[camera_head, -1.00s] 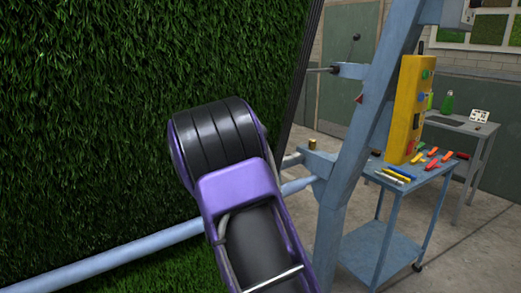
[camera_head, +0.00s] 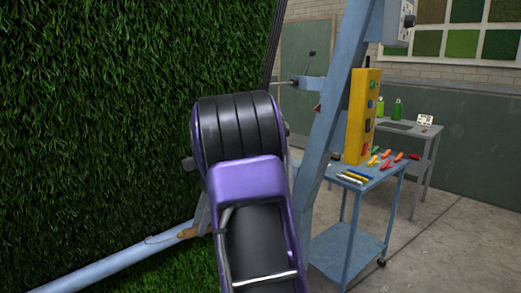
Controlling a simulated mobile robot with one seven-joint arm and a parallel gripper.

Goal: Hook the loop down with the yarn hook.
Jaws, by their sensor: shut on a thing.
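The yarn hook shows as a small orange-brown handle (camera_head: 187,233) with a thin shank reaching left, just in front of the blue rail. My gripper (camera_head: 202,219) is mostly hidden behind my purple and black arm. Only a small part of it shows, at the handle's right end, shut on the handle. The green turf (camera_head: 95,110) hangs upright behind the rail and fills the left of the view. I cannot make out the loop in the turf.
A blue trolley (camera_head: 340,194) carries a yellow control box (camera_head: 362,115) and several coloured sticks. A grey table (camera_head: 430,133) stands behind.

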